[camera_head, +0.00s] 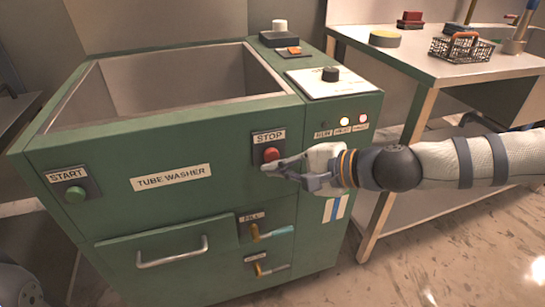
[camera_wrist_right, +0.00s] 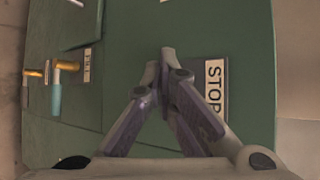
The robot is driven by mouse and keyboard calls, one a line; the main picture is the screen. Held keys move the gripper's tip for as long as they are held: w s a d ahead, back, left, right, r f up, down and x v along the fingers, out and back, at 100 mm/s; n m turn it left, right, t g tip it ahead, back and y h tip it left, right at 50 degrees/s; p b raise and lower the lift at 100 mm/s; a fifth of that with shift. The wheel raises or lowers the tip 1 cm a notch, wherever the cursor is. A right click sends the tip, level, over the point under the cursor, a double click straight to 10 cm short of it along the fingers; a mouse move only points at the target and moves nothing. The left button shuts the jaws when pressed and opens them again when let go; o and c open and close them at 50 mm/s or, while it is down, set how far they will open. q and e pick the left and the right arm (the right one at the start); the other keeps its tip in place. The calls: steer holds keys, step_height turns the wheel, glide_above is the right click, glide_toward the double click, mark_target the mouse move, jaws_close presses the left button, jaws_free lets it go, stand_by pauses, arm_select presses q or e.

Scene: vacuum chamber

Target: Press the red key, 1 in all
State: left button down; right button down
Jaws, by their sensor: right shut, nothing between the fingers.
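The red key (camera_head: 271,154) is a round red button on the STOP plate (camera_head: 268,138) at the front right of the green tube washer (camera_head: 120,205). My right gripper (camera_head: 268,168) is shut and empty, with its fingertips at the lower edge of the red key in the head view; I cannot tell if they touch it. In the right wrist view the shut fingertips (camera_wrist_right: 168,52) are beside the STOP plate (camera_wrist_right: 213,88), and the red key is hidden behind the fingers. My left gripper is not in view.
A green START button (camera_head: 75,194) is at the front left. FILL and another valve handle (camera_head: 262,269) sit below my right gripper, with a drawer handle (camera_head: 172,252) to their left. A black knob (camera_head: 330,74) and lamps are on top right. A steel table (camera_head: 400,65) stands to the right.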

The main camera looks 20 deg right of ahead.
steer(key=shift+w, duration=0.15)
stand_by(0.5)
steer(key=shift+w, duration=0.3)
steer(key=shift+w, duration=0.5)
stand_by(0.7)
steer(key=shift+s, duration=0.9)
steer(key=s, duration=0.5)
steer(key=shift+d, duration=0.1)
stand_by(0.5)
